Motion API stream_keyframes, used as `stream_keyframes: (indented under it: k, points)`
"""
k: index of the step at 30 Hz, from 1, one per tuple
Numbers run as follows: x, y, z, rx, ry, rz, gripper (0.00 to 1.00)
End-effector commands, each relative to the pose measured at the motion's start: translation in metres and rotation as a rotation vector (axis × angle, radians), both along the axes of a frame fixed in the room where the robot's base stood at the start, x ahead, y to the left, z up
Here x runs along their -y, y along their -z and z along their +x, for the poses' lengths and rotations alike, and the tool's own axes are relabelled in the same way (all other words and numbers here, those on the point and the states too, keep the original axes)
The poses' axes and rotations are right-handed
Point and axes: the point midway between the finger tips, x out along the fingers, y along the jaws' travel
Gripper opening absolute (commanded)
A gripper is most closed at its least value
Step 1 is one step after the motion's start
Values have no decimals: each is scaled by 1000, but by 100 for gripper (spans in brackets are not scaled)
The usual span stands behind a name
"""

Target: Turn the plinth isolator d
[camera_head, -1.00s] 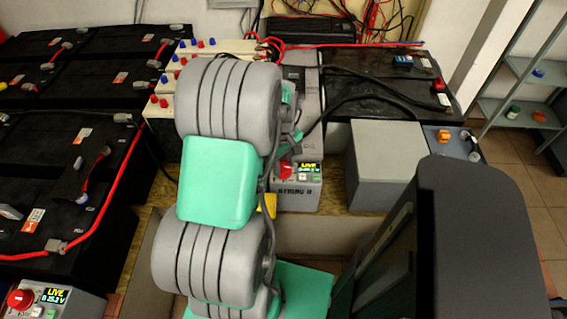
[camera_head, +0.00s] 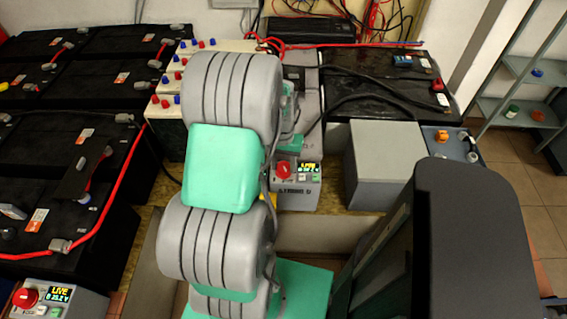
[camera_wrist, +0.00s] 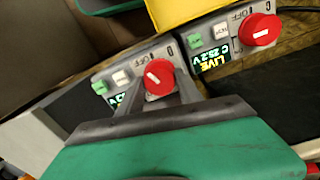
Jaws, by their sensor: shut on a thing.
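The isolator under my arm (camera_head: 297,195) is a grey box with a red rotary knob, small buttons and a lit display reading LIVE. Its lettering is blurred in the head view. In the wrist view my gripper (camera_wrist: 160,88) is shut on the red knob (camera_wrist: 157,75), with a finger on each side. The knob's white mark lies slantwise. The fingers hide part of this box and its display. A second isolator, marked C, has a free red knob (camera_wrist: 260,29) at upper right and also reads LIVE. My gripper is mostly hidden in the head view.
Isolator B (camera_head: 62,298) stands at lower left, lit LIVE. Black batteries (camera_head: 60,140) with red cables fill the left. A grey box (camera_head: 383,165) stands close right of the held isolator. A yellow object (camera_wrist: 185,10) lies between the two isolators' far sides.

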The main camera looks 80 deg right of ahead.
Motion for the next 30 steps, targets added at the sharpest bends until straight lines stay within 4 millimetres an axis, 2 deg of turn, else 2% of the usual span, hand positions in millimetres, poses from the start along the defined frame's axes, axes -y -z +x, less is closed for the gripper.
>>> stream_keyframes:
  k: [6,15,30]
  points:
    - [2,-2,0,0,182,-4,2]
    - [2,-2,0,1,357,-4,2]
    - [2,-1,0,1,426,-4,2]
